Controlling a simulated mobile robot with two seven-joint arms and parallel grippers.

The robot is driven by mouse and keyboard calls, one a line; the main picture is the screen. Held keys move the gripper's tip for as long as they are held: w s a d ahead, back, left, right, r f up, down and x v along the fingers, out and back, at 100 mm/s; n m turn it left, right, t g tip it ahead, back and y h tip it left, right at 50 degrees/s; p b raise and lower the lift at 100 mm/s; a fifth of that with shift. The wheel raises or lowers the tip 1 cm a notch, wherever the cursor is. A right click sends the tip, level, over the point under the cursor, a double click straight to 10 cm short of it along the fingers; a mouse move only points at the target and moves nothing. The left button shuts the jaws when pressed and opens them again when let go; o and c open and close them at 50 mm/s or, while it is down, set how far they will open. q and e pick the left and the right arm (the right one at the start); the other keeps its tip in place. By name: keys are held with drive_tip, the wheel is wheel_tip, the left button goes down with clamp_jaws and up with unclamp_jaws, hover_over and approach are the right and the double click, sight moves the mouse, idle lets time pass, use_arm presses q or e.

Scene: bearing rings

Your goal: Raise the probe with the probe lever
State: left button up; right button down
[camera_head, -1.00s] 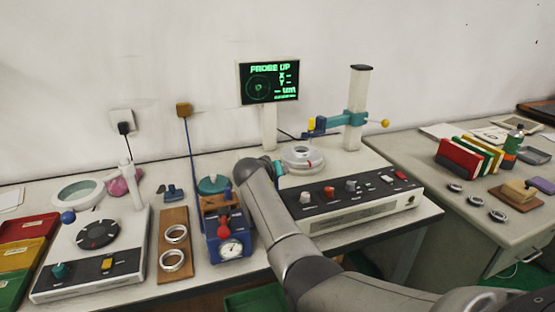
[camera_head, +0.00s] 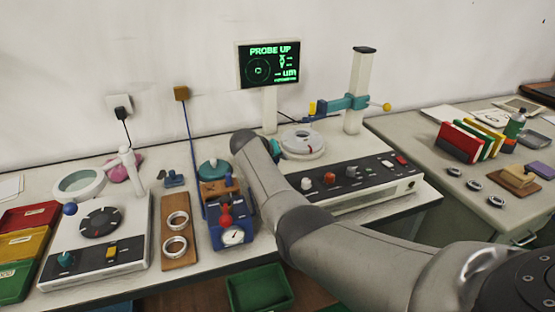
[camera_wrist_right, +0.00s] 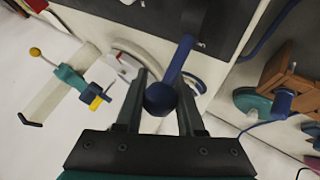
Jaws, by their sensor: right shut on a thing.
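The measuring instrument (camera_head: 345,187) has a dark control panel, a round stage (camera_head: 302,142) and a white column (camera_head: 358,92). A teal probe arm (camera_head: 345,103) is on the column, with a yellow ball (camera_head: 387,106) at its right end and yellow and blue parts at its left. In the right wrist view, the yellow ball (camera_wrist_right: 35,52) and probe arm (camera_wrist_right: 72,78) are at left. My right gripper (camera_wrist_right: 165,82) is shut on a blue lever knob (camera_wrist_right: 160,98), whose blue shaft runs to the dark panel. In the head view my forearm hides this grip. My left gripper is not in view.
A display (camera_head: 268,64) behind the instrument reads PROBE UP. A blue gauge box (camera_head: 230,225) and a wooden board (camera_head: 178,232) with two rings stand left of my arm. A second instrument (camera_head: 100,240) is farther left. A side table (camera_head: 480,225) stands at right.

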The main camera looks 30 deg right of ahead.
drive_tip(key=c, duration=0.5)
unclamp_jaws()
drive_tip(key=shift+a, duration=0.1)
drive_tip(key=shift+s+a+r+p, duration=0.2)
drive_tip(key=shift+a+r+p, duration=0.25)
drive_tip(key=shift+r+p, duration=0.1)
drive_tip(key=p+v, duration=0.3)
drive_tip(key=v, duration=1)
drive_tip(key=shift+s+a+r, duration=0.15)
drive_tip(key=shift+s+a, duration=0.05)
drive_tip(key=shift+s, duration=0.05)
